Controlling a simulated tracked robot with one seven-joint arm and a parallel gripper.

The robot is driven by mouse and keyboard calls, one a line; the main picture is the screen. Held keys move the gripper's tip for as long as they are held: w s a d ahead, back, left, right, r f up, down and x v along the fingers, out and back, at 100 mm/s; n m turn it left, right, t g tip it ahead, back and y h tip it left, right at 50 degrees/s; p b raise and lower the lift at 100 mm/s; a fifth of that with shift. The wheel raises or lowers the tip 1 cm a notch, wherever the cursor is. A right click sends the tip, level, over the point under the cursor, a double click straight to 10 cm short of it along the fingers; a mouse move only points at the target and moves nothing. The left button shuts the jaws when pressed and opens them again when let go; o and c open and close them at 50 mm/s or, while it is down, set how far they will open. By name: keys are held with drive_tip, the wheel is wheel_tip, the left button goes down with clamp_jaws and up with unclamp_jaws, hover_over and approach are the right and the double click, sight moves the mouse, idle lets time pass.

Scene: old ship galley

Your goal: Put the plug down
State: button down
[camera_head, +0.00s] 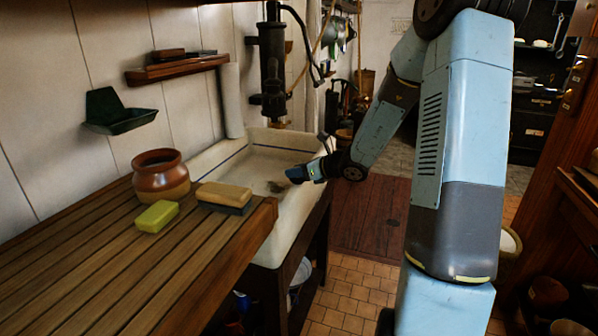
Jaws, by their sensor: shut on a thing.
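My gripper (297,175) reaches in from the right over the front rim of the white sink (286,219), low and pointing left. It is shut on the plug, which is too small and too covered by the fingers to make out. A dark patch (274,187) shows on the sink floor just left of the fingertips. I cannot tell whether the plug touches the sink.
A slatted wooden draining board (95,262) adjoins the sink on the left. On it are a brown pot (161,181), a yellow-green sponge (157,216) and a brush (223,197). A black hand pump (272,65) stands behind the sink.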

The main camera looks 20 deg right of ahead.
drive_tip(key=c, duration=0.8)
unclamp_jaws()
drive_tip(key=v, duration=1.2)
drive_tip(key=s+a+r+n+g+h, duration=0.1)
drive_tip(key=s+a+r+n+g, duration=0.2)
drive_tip(key=s+a+n, duration=0.35)
drive_tip(key=s+a+r+n+g+h, duration=0.1)
drive_tip(key=s+a+r+n+g, duration=0.2)
drive_tip(key=s+a+n, duration=0.35)
drive_tip(key=s+d+r+n+h, duration=0.2)
drive_tip(key=s+n, duration=0.3)
drive_tip(key=s+d+r+n+t+h, duration=0.1)
drive_tip(key=s+d+r+n+h, duration=0.1)
drive_tip(key=s+n, duration=0.3)
drive_tip(key=s+d+r+n+h, duration=0.2)
drive_tip(key=s+n, duration=0.3)
drive_tip(key=shift+s+d+r+n+h, duration=0.25)
drive_tip(key=shift+d+r+n+h, duration=0.1)
drive_tip(key=shift+n+h, duration=0.05)
